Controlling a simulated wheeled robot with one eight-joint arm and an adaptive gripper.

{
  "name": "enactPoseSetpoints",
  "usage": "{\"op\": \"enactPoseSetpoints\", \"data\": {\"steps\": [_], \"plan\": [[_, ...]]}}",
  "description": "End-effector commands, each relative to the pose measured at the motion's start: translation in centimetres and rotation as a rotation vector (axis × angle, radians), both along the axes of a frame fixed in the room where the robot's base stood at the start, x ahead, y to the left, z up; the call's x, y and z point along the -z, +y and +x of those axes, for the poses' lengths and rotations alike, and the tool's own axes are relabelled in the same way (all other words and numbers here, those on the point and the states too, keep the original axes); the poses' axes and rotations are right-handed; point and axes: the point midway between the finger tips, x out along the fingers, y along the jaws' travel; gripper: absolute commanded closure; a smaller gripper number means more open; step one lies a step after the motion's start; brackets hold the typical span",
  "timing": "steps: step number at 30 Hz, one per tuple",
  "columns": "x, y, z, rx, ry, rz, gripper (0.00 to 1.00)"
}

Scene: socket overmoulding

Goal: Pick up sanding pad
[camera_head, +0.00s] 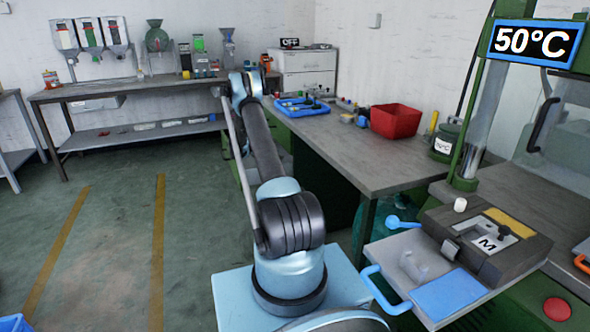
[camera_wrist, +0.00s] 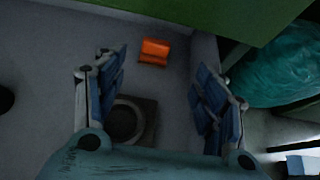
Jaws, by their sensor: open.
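In the wrist view, a small orange block (camera_wrist: 154,51) lies on a grey surface, near the top and between the lines of my fingers. It may be the sanding pad, but I cannot tell for sure. My gripper (camera_wrist: 162,75) is open, with its two blue-padded fingers wide apart and nothing between them held. The orange block lies beyond the fingertips, apart from them. In the head view my arm reaches toward the back of the room, and its gripper cannot be made out clearly.
A dark square block with a round top (camera_wrist: 125,122) is near the left finger. A teal bag (camera_wrist: 275,70) is at right. In the head view, a red bin (camera_head: 396,121) and blue tray (camera_head: 301,108) stand on the bench (camera_head: 385,165). A press stands at right.

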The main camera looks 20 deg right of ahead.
Motion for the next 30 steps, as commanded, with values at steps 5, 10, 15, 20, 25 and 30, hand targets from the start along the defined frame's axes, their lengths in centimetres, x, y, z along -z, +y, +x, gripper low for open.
{"op": "enactPoseSetpoints", "data": {"steps": [5, 10, 15, 20, 25, 30], "plan": [[0.8, -1.4, 0.0, 0.002, 0.001, 0.0, 0.35], [2.1, -3.8, 0.1, 0.003, -0.001, 0.0, 0.35], [3.1, -5.6, 0.2, 0.001, 0.0, 0.0, 0.35], [3.5, -6.3, 0.4, 0.0, 0.0, 0.0, 0.35], [4.5, -7.9, 0.7, 0.003, -0.001, 0.0, 0.35], [5.6, -9.8, 1.0, 0.001, 0.0, 0.0, 0.35]]}}
